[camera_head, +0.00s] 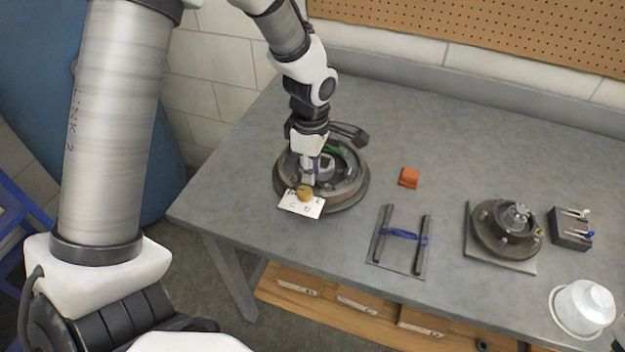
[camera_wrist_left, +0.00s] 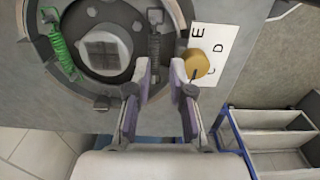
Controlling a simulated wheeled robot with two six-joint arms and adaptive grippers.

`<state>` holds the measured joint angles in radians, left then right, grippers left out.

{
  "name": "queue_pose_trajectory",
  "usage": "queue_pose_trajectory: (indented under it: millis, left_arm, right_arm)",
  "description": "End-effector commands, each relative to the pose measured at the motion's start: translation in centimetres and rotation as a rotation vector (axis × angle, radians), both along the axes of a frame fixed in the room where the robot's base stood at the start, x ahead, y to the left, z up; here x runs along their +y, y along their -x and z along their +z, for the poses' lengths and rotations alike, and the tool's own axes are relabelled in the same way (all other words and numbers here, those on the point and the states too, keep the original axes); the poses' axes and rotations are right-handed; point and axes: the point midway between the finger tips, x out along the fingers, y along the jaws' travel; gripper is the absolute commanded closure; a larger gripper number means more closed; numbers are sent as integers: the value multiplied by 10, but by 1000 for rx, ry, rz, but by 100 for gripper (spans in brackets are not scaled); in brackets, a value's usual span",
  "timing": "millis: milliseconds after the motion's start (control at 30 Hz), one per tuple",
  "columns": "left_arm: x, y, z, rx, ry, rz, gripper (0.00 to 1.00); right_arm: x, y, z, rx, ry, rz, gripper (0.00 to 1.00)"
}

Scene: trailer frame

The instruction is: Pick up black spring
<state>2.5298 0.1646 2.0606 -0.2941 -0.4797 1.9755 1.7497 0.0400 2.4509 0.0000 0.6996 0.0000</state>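The black spring (camera_wrist_left: 155,48) stands out dark inside the round brake drum assembly (camera_wrist_left: 62,12), on the side near the lettered card in the left wrist view. My left gripper (camera_wrist_left: 160,75) is open, its two fingertips apart with the spring's lower end close to the gap between them. I cannot tell whether a finger touches it. In the head view my left gripper (camera_head: 310,178) points down over the drum assembly (camera_head: 352,197), and the black spring is hidden there. A green spring (camera_wrist_left: 60,47) sits on the opposite side of the drum. My right gripper is not in view.
A white lettered card (camera_head: 302,207) and a gold knob (camera_head: 305,193) are at the drum's front edge. An orange block (camera_head: 409,177), a dark rack with blue strap (camera_head: 402,235), a hub (camera_head: 512,230) and a white bowl (camera_head: 585,303) stand to the right. Bare grey tabletop lies between them.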

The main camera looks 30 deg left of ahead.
Motion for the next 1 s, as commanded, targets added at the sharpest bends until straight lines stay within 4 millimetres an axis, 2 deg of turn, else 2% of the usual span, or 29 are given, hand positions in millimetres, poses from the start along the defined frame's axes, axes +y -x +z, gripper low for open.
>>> queue_pose_trajectory:
  millis: [100, 200, 367, 433, 800, 1000]
  left_arm:
    - [1, 1, -21, 5, 0, 0, 78]
    - [1, 0, -28, 2, 0, 0, 78]
    - [1, 0, -29, 1, 0, 0, 78]
    - [1, 0, -29, 1, 0, 0, 100]
    - [0, 0, -29, 2, 0, 0, 100]
    - [0, -2, -18, 1, 0, -3, 100]
  right_arm:
    - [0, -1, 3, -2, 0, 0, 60]
    - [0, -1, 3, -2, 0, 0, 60]
    - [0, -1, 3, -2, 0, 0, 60]
    - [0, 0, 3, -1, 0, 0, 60]
    - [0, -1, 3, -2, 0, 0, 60]
    - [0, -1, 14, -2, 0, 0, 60]
